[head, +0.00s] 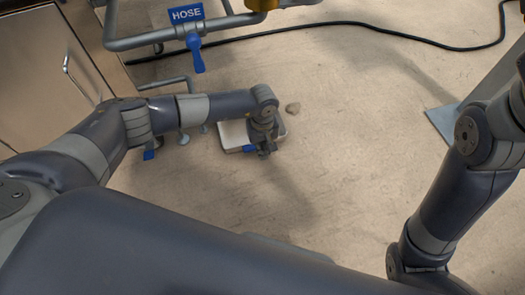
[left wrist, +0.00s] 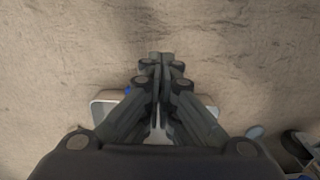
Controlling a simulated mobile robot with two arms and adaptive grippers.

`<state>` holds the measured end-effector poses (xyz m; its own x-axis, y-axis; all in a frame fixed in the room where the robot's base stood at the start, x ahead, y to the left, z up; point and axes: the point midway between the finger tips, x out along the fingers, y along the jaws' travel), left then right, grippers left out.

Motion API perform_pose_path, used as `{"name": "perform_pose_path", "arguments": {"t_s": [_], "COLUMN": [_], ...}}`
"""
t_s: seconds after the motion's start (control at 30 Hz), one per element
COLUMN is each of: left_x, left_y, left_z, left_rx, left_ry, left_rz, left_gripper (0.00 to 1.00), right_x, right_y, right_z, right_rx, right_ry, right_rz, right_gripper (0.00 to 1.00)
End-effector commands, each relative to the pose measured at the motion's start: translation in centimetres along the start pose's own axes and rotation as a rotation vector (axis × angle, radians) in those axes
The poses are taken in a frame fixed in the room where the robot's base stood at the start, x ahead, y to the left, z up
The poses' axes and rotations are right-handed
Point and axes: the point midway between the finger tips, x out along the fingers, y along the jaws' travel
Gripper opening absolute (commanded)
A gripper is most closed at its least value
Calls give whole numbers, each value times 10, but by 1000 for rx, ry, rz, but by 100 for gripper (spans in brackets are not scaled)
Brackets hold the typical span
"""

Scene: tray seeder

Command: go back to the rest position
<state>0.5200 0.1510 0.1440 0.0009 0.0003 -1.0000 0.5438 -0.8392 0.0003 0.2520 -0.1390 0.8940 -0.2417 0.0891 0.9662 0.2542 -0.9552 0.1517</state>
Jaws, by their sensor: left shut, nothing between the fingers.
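My left arm comes in from the left in the head view, and its gripper (head: 265,150) points down above the floor. In the left wrist view the left gripper (left wrist: 161,58) has its fingertips together, with nothing between them. A white tray or bin (head: 233,136) with a blue patch lies below and behind the left gripper, which partly hides it. Its rim also shows on both sides of the fingers in the left wrist view (left wrist: 98,112). My right arm stands at the right of the head view, bent downward; its gripper is out of the picture.
A black hose (head: 400,37) crosses the floor. The middle floor is clear.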

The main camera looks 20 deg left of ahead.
Motion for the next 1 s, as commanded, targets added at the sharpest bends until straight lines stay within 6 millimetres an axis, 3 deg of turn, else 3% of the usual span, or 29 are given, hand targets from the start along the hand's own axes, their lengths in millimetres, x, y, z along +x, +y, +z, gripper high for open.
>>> {"name": "perform_pose_path", "arguments": {"t_s": [0.4,0.47,0.53,0.63,0.77,0.83,0.9,1.0], "left_x": [-6,-5,-5,-15,-57,-92,-136,-198], "left_y": [5,15,35,78,138,168,192,213], "left_z": [7,20,45,97,165,193,211,212], "left_rx": [-7,-22,-59,-155,-360,-503,-672,-937], "left_ry": [-15,-47,-112,-259,-526,-698,-889,-1168], "left_rz": [18,57,134,296,533,657,772,904], "left_gripper": [0,0,0,0,0,0,0,0], "right_x": [-4,-7,-13,-29,-63,-88,-119,-168], "right_y": [1,2,3,6,10,13,15,17], "right_z": [6,12,25,52,93,115,136,159], "right_rx": [2,1,-1,-5,-7,-7,-8,-5], "right_ry": [-27,-56,-114,-243,-458,-589,-729,-930], "right_rz": [6,8,13,23,40,50,61,76], "right_gripper": [40,40,40,40,40,40,40,40]}}
